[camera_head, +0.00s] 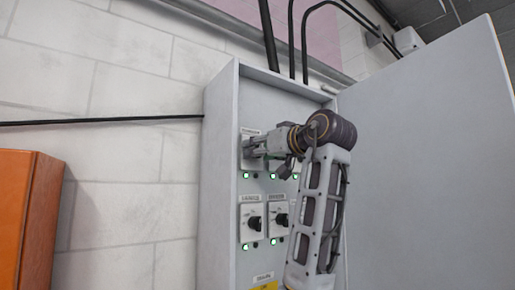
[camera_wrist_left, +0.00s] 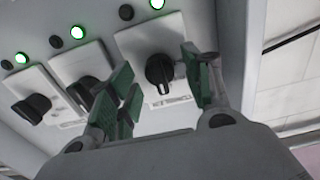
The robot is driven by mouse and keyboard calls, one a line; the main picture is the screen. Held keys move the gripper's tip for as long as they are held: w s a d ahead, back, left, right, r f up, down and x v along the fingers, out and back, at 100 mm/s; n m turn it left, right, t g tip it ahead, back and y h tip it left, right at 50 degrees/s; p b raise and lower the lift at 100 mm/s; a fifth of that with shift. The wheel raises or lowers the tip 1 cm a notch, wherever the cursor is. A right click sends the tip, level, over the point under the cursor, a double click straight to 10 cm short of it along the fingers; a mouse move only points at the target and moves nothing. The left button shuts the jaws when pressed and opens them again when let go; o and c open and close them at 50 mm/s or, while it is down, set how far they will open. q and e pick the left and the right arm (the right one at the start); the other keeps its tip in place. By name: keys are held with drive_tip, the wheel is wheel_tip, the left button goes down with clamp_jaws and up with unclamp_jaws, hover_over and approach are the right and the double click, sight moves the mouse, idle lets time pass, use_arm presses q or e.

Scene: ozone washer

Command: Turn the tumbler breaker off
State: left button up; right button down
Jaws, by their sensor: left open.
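The tumbler breaker is a black rotary knob (camera_wrist_left: 160,72) on a white plate, with a lit green lamp (camera_wrist_left: 157,4) beside it. In the left wrist view its handle stands roughly upright in the picture. My left gripper (camera_head: 252,148) is at the top-left switch of the grey cabinet in the head view, and hides most of that switch. In the left wrist view the green-padded fingers of my left gripper (camera_wrist_left: 160,85) are open, one on each side of the knob. I see a gap on both sides; contact is not visible. My right gripper is in neither view.
Neighbouring knobs (camera_wrist_left: 88,88) with green lamps sit close by. A lower row of knobs (camera_head: 254,222) is below in the head view. The open cabinet door (camera_head: 430,150) stands at the right. An orange box (camera_head: 25,215) is at the far left.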

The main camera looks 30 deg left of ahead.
use_arm(q)
drive_tip(key=shift+w+a, duration=0.25)
drive_tip(key=shift+a, duration=0.4)
drive_tip(key=c, duration=1)
